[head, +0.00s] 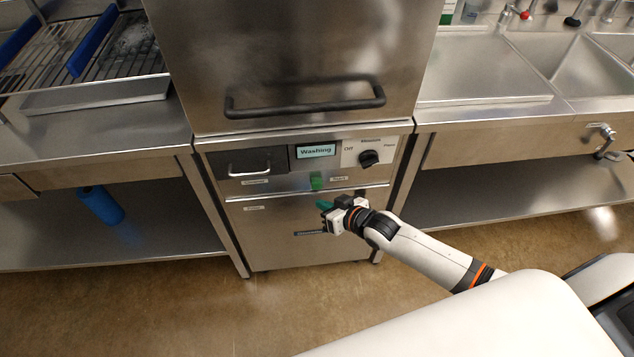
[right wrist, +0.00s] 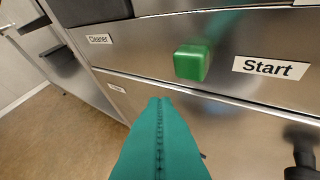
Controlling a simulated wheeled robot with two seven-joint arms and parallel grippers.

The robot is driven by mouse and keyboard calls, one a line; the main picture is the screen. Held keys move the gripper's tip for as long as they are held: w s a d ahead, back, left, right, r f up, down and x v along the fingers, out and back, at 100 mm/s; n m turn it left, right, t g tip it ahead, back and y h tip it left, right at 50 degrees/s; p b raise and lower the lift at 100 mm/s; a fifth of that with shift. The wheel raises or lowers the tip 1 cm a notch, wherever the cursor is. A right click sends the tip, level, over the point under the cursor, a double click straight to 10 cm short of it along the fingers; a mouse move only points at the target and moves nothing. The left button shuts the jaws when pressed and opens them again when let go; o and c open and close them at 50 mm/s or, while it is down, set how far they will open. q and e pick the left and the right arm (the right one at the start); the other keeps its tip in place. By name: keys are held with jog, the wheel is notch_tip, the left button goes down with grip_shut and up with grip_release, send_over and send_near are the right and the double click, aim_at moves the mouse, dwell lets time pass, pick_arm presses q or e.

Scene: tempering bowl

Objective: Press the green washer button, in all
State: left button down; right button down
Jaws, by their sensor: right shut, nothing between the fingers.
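The green washer button (head: 317,181) is on the front panel of the steel dishwasher, below a small display (head: 315,150) reading "Washing". It also shows in the right wrist view (right wrist: 191,62), left of the "Start" label (right wrist: 270,67). My right gripper (head: 323,205) is shut and empty, its green fingers together just below the button in the head view. In the right wrist view the fingertips (right wrist: 159,101) point toward the panel, below and slightly left of the button, with a visible gap between them. My left gripper is not in view.
The dishwasher hood (head: 290,60) with its black handle bar (head: 305,100) is above the panel. A dial (head: 369,158) sits right of the display, a drawer handle (head: 249,168) left. Steel counters flank it, with a sink (head: 580,75) at right. Open floor lies in front.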

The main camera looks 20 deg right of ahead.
jog(key=shift+s+a+p, duration=0.15)
jog(key=shift+s+p, duration=0.15)
jog(key=shift+s, duration=0.3)
jog(key=shift+s+a+p, duration=0.15)
jog(key=shift+s+p, duration=0.1)
jog(key=shift+s, duration=0.3)
jog(key=s+d+f+g+h, duration=0.25)
jog(key=s+f, duration=0.35)
jog(key=f, duration=0.4)
jog(key=s+d+f+g+h, duration=0.15)
jog(key=s+d+f, duration=0.25)
jog(key=s+f, duration=0.45)
jog(key=s+f+g, duration=0.2)
jog(key=s+f, duration=0.2)
jog(key=s, duration=0.4)
jog(key=s+a+f+g, duration=0.1)
jog(key=s+f+g, duration=0.1)
jog(key=s+f, duration=0.3)
jog(key=s+f+g+h, duration=0.1)
jog(key=s+f, duration=0.4)
jog(key=s, duration=0.8)
jog(key=shift+a+f+g, duration=0.2)
jog(key=shift+a+g, duration=0.2)
jog(key=shift+g, duration=0.3)
